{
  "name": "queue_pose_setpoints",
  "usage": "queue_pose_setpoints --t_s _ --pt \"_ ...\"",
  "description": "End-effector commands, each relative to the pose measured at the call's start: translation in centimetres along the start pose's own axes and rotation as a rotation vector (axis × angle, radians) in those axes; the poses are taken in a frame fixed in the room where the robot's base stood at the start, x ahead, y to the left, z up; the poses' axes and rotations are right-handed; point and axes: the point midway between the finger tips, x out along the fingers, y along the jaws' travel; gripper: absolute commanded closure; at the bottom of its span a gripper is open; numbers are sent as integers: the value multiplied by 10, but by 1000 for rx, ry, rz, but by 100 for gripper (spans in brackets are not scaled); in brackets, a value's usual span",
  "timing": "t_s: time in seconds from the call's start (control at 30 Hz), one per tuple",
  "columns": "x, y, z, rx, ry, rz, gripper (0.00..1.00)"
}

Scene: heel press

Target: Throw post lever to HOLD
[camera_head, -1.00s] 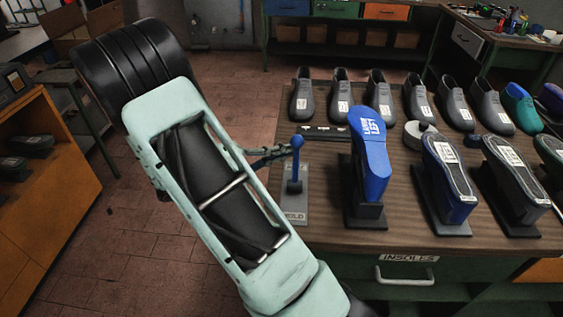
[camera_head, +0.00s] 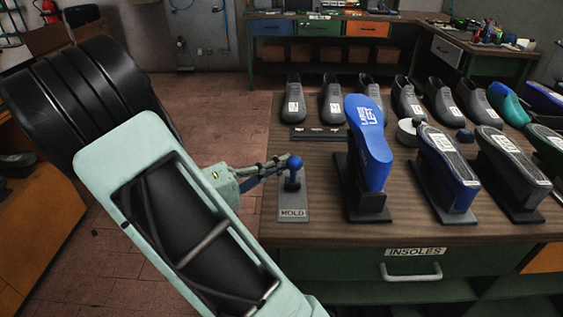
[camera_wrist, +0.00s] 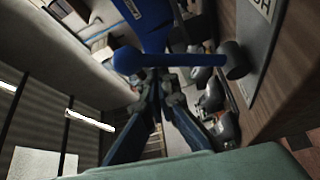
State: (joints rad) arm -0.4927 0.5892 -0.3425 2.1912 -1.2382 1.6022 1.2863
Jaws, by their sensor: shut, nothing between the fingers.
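The post lever (camera_head: 293,178) is a blue stick with a ball knob on a grey plate (camera_head: 292,203) at the bench's left end. The label at the plate's near end appears to read HOLD. The lever looks short in the head view, leaning toward me and the label. In the wrist view the lever (camera_wrist: 185,60) lies across the picture, knob to the left. My gripper (camera_head: 281,163) is shut and empty, its fingertips beside the knob on its left. In the wrist view the fingertips (camera_wrist: 160,82) are close to the stick; I cannot tell whether they touch.
A blue insole-topped form (camera_head: 370,145) stands on a black post right of the lever. More shoe forms (camera_head: 447,165) stand further right, with a row of grey shoes (camera_head: 332,100) behind. The bench front has a drawer handle (camera_head: 411,273). Open floor lies left of the bench.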

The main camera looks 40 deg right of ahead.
Motion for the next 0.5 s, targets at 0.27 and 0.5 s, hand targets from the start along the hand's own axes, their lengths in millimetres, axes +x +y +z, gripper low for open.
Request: queue_pose_setpoints --t_s 0.27,0.5 --pt "-2 -2 7 -5 -8 -1 100" --pt "-2 -3 7 -7 -8 -1 100"
